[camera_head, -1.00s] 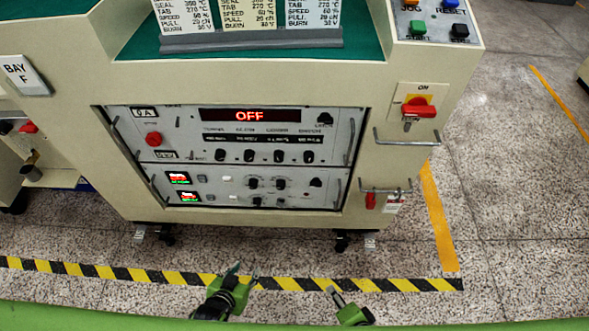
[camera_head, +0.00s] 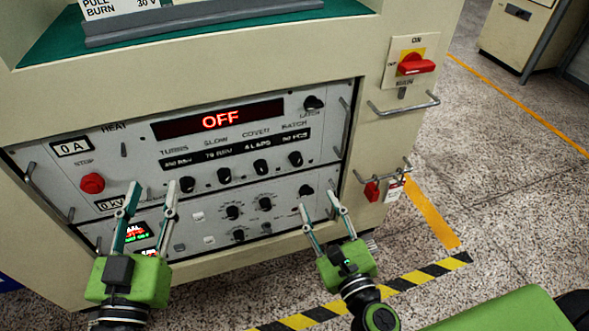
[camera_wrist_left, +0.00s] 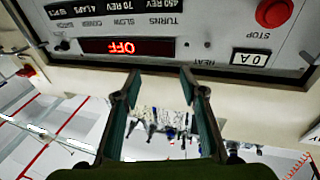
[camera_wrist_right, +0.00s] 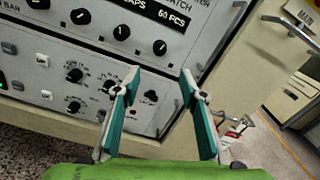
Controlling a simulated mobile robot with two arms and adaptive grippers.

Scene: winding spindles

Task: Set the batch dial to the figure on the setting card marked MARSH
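The batch dial (camera_head: 295,159) is the rightmost black knob in the upper panel's row; it also shows in the right wrist view (camera_wrist_right: 159,47). The window above it appears to read 60 PCS in the right wrist view. Only the lower end of one setting card (camera_head: 118,8) shows, with PULL and BURN lines; no MARSH mark is visible. My left gripper (camera_head: 150,200) is open and empty in front of the panel's left part. My right gripper (camera_head: 316,202) is open and empty, below and slightly right of the batch dial, apart from it.
The red display (camera_head: 220,120) reads OFF. Other black knobs stand close to the left of the batch dial. A red stop button (camera_head: 92,183), metal handles (camera_head: 405,108) and a red main switch (camera_head: 415,65) stick out. Open floor lies to the right.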

